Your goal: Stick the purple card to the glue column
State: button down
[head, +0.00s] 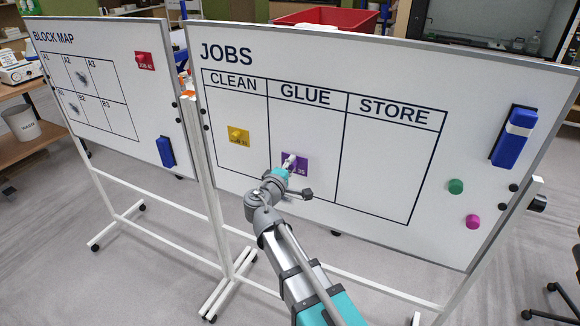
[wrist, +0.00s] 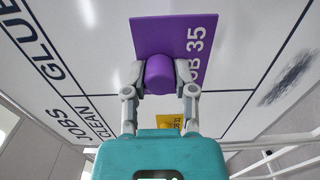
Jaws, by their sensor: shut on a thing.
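The purple card (head: 301,164) is at the JOBS board (head: 400,80), inside the GLUE column (head: 306,125), in its middle part. In the wrist view the purple card (wrist: 152,38) reads "JOB 35" and has a purple knob (wrist: 159,73). My gripper (head: 288,162) is shut on this knob, with one finger on each side in the wrist view (wrist: 159,78). The card looks flat along the board face; I cannot tell whether it touches the board. My gripper hides part of the card in the head view.
A yellow card (head: 238,136) is in the CLEAN column. The STORE column (head: 385,160) is empty. A blue eraser (head: 513,137), a green magnet (head: 455,186) and a pink magnet (head: 473,222) are on the board's right. The BLOCK MAP board (head: 110,45) with a red card (head: 145,60) stands left.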

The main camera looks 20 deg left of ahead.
aim_at(298, 157)
jog(key=shift+w+d, duration=0.15)
jog(key=shift+w, duration=2.25)
jog(key=c, duration=1.1)
grip_release()
jog(key=shift+c, duration=0.6)
